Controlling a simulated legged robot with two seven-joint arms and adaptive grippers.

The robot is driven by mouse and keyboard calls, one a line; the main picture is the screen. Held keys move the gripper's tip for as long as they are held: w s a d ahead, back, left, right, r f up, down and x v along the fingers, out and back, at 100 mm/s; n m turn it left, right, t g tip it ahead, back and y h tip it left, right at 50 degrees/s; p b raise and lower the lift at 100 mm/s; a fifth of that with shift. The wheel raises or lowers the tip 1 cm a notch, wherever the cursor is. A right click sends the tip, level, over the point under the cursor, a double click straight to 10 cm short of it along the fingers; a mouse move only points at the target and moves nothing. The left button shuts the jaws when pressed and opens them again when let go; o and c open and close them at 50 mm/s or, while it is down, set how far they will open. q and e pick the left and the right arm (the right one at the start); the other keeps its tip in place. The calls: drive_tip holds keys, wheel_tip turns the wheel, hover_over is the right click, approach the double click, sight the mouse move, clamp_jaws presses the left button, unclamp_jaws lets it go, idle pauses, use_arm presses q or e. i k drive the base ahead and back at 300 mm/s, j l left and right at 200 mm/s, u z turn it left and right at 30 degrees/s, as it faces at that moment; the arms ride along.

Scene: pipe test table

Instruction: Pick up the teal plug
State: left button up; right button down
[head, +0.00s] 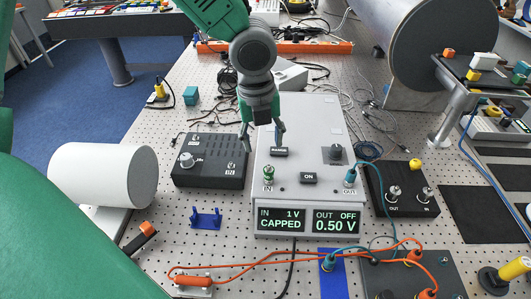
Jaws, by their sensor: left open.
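A teal plug (350,176) stands in the OUT socket of the white instrument box (311,130), with a teal lead running from it. A second teal plug (327,262) stands upright over a blue strip in front of the box. I cannot tell which one the task names. My left gripper (262,143) points down over the upper left part of the box, fingers apart and empty. It is left of and behind both teal plugs. Whether the fingertips touch the box is unclear. My right gripper is out of view.
A green cap (268,174) sits at the IN socket; the display (308,220) reads CAPPED and OUT OFF 0.50 V. Black boxes (210,160) flank the instrument. Orange leads (255,262) cross the front. A blue holder (206,218) stands front left. A large grey cylinder (440,45) is back right.

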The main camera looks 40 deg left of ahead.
sight(330, 261)
drive_tip(key=k, duration=1)
